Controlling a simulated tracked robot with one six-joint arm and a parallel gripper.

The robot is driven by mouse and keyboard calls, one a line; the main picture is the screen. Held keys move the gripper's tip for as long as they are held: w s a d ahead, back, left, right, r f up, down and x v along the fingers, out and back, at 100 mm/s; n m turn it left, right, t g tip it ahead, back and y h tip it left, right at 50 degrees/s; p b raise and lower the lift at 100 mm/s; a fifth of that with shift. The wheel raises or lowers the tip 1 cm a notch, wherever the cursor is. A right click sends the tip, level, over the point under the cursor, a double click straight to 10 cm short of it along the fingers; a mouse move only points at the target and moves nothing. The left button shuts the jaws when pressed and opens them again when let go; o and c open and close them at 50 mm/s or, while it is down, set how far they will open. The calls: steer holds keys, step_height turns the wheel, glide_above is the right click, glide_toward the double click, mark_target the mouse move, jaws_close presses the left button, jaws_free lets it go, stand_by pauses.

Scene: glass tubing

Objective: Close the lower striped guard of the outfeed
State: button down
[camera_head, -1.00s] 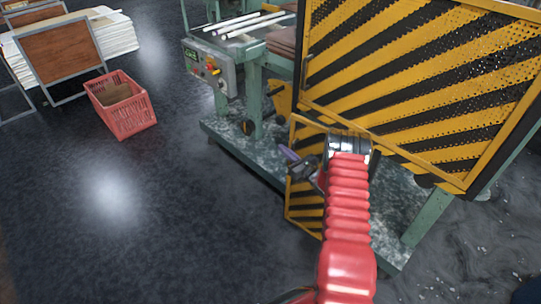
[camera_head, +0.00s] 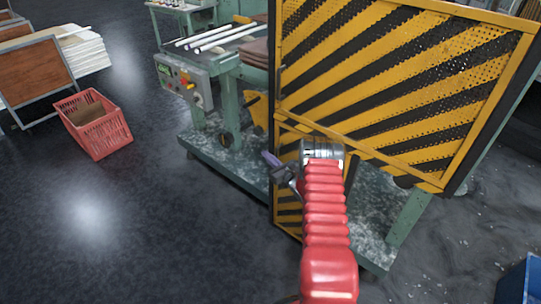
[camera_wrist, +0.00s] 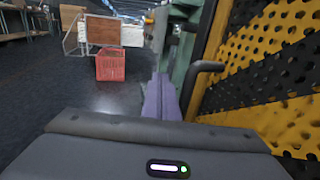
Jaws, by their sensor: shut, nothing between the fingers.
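The lower striped guard (camera_head: 288,217) is a yellow-and-black panel under the big upper striped guard (camera_head: 400,85) in the head view. My red arm hides much of it. Its left edge looks nearly in line with the upper guard's left edge. My gripper (camera_head: 270,160) is shut and empty, with purple fingertips just left of that edge. In the wrist view my gripper (camera_wrist: 160,97) points along a perforated striped panel (camera_wrist: 270,75) on the right. A dark bent handle (camera_wrist: 205,68) stands out from this panel, right of the fingers. I cannot tell whether they touch.
A green machine frame with a control box (camera_head: 184,84) and white tubes (camera_head: 222,36) stands behind. A red crate (camera_head: 94,123) is on the floor at left, near a brown board (camera_head: 36,72). A blue bin (camera_head: 522,280) is at bottom right.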

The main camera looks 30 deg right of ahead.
steer(key=s+a, duration=0.4)
steer(key=a, duration=0.9)
steer(key=shift+f, duration=0.15)
